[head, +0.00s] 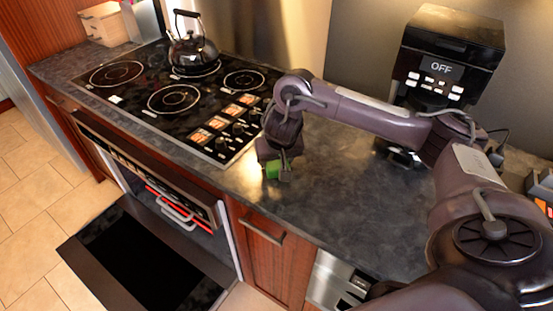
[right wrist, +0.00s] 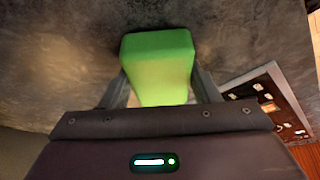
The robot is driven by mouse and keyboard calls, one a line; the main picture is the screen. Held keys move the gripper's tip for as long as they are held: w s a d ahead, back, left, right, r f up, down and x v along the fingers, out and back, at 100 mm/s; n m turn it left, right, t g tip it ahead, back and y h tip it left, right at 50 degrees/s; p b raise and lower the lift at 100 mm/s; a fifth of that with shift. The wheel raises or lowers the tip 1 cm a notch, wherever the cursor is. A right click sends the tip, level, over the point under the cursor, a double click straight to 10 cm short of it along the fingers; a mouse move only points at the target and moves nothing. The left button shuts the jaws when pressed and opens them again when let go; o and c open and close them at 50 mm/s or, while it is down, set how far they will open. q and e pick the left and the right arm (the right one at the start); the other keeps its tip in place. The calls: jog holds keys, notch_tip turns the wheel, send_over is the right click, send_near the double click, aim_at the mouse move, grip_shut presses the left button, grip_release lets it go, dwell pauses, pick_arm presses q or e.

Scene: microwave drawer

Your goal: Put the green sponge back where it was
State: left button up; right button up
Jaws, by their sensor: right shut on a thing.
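The green sponge (head: 273,169) is a small green block, mostly hidden behind my gripper in the head view. It shows clearly in the right wrist view (right wrist: 158,62). My right gripper (head: 278,172) is shut on the sponge, with one finger on each side of it. It is over the dark countertop (head: 335,190), just right of the cooktop's front right corner. I cannot tell whether the sponge touches the counter. My left gripper is not in view.
A black cooktop (head: 150,95) with a kettle (head: 192,52) lies to the left. The oven door (head: 145,262) below is open. A black coffee machine (head: 450,55) stands at the back right. The counter right of the gripper is largely clear.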

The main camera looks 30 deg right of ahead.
jog(key=o, duration=1)
jog(key=shift+c, duration=0.2)
jog(key=shift+r, duration=0.1)
jog(key=p+v, duration=0.8)
jog(key=v, duration=0.4)
jog(key=shift+p, duration=0.35)
